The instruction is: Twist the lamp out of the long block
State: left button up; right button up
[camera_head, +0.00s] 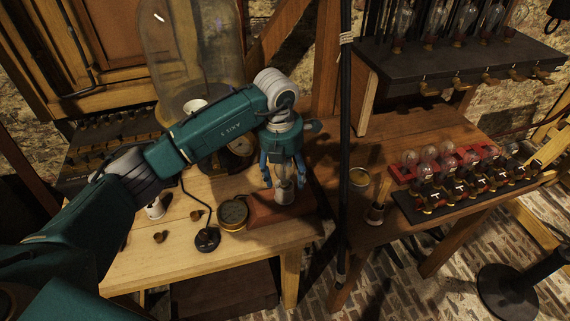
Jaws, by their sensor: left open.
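My left gripper (284,183) points down over the front right part of the light wooden table, its blue fingers open. Between and just below the fingers is a small glass lamp (284,197), standing upright on a reddish-brown wooden base (262,214). I cannot tell whether the fingers touch the glass. At the right, a long dark block (439,211) holds a row of lamps, with a red block (402,177) carrying clear round bulbs behind it. My right gripper is not in view.
A round dark tin (233,211) and a black knob with a cable (207,239) lie left of the base. A large glass jar (190,45) stands behind my arm. A dark upright pole (344,130) rises just right of the gripper.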

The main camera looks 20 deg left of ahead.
pick_arm(q)
jog(key=shift+f, duration=0.1)
jog(key=c, duration=1.5)
jog(key=shift+c, duration=0.2)
jog(key=n, duration=0.3)
jog(key=shift+s+a+n+y, duration=0.1)
jog(key=shift+n+y, duration=0.2)
jog(key=shift+n, duration=0.1)
jog(key=shift+n+t, duration=0.3)
jog(key=shift+n, duration=1)
jog(key=shift+n+y+p, duration=0.3)
jog(key=shift+n, duration=0.5)
jog(key=n, duration=0.4)
jog(key=shift+s+a+n+y, duration=0.1)
jog(key=shift+a+n+y, duration=0.05)
jog(key=shift+n+y, duration=0.25)
